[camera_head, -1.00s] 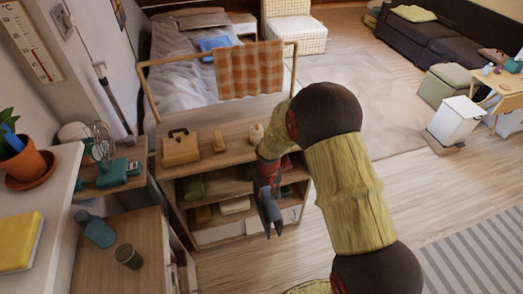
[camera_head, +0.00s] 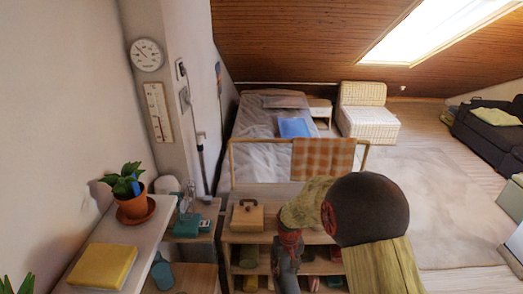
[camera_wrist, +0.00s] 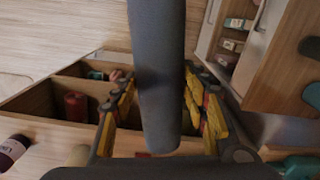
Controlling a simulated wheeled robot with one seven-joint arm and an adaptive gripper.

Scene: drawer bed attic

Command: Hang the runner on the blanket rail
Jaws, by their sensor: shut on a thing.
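My gripper (camera_wrist: 158,82) is shut on a long, smooth, dark grey thing (camera_wrist: 157,45) that passes between its yellow-padded fingers. It looks like a folded or rolled cloth, perhaps the runner, but I cannot tell for certain. In the head view my gripper (camera_head: 289,245) points down in front of the shelf unit, with the grey thing (camera_head: 287,275) below it. The blanket rail (camera_head: 262,141) is a thin wooden frame at the foot of the bed, beyond my gripper. An orange checked cloth (camera_head: 323,158) hangs over its right part; the left part is bare.
The shelf unit (camera_head: 262,221) has a tan box (camera_head: 247,214) on top and several items in its compartments. A plant pot (camera_head: 136,208) and yellow book (camera_head: 103,267) are on a white ledge at left. Open floor (camera_head: 410,190) lies to the right.

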